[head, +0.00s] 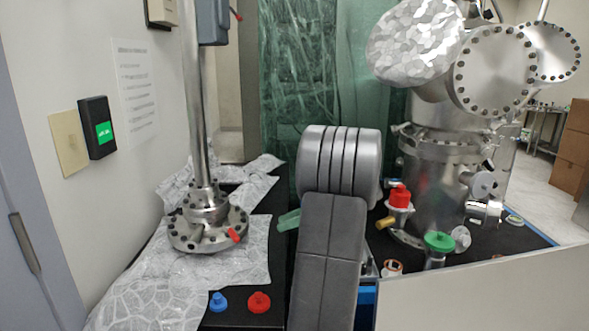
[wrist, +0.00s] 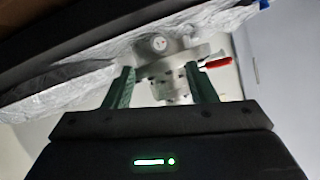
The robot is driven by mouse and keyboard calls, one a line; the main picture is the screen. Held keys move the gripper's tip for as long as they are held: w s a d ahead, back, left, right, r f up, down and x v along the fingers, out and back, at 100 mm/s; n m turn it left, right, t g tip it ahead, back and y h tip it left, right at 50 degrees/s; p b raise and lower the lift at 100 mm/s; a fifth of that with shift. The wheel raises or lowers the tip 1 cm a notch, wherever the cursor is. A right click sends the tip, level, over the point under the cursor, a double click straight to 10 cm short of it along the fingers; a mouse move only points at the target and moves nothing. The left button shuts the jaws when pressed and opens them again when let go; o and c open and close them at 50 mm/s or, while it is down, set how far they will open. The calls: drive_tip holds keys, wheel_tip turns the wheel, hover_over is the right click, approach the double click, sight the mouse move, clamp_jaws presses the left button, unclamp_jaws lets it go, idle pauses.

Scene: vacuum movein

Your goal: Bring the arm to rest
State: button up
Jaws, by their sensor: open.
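My arm (head: 330,250) rises in the lower middle of the head view, its thick grey joint at the top. My gripper is mostly hidden behind it there; only a pale green piece, which looks like a finger, shows at its left edge. In the wrist view my gripper (wrist: 159,70) has two green fingers set well apart, with nothing held between them. Beyond the fingers stands a metal flange (wrist: 172,50) with a red-handled part (wrist: 217,62). The flanged post (head: 207,228) also shows left of my arm in the head view.
Crinkled foil sheets (head: 225,262) cover the left bench. A blue cap (head: 218,301) and a red cap (head: 259,302) lie at its front. A steel vacuum chamber (head: 440,180) stands right, with a red-capped fitting (head: 399,197) and a green-capped part (head: 439,243) before it. A pale panel (head: 490,295) fills the lower right.

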drive_tip(key=shift+x, duration=1.65)
